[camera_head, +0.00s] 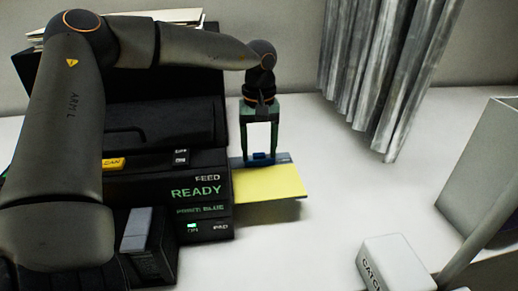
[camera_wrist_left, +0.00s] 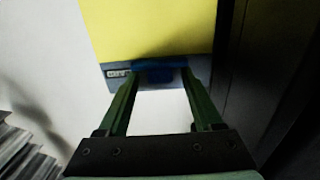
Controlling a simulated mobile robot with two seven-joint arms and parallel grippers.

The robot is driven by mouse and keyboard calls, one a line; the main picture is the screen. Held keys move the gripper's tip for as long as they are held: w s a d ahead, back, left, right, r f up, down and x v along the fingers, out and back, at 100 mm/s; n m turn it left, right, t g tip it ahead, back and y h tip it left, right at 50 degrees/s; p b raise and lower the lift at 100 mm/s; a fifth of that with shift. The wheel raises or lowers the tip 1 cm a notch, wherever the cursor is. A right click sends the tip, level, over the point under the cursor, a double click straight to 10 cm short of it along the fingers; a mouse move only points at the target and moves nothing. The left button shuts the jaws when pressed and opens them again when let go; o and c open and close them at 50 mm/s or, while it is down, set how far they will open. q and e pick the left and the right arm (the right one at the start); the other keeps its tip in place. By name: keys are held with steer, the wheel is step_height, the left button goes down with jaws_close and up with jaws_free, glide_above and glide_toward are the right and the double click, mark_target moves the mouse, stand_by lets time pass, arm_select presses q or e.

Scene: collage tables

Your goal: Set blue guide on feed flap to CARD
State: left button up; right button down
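The printer's feed flap (camera_head: 286,158) is a grey-blue strip at the printer's right side, with a yellow sheet (camera_head: 268,184) on it. The blue guide (camera_head: 259,156) sits on the flap beneath my left gripper (camera_head: 260,154). My right gripper is out of view.
The black printer (camera_head: 170,190) shows READY and stands left of the flap. A white box marked CATCH (camera_head: 395,262) and a grey bin (camera_head: 485,175) are at right. Grey hanging strips (camera_head: 385,70) are behind. White table is clear between.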

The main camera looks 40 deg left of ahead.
mark_target(259, 153)
arm_select(q)
step_height(259, 153, up, 12)
steer(key=shift+r, duration=0.25)
stand_by(0.5)
stand_by(0.5)
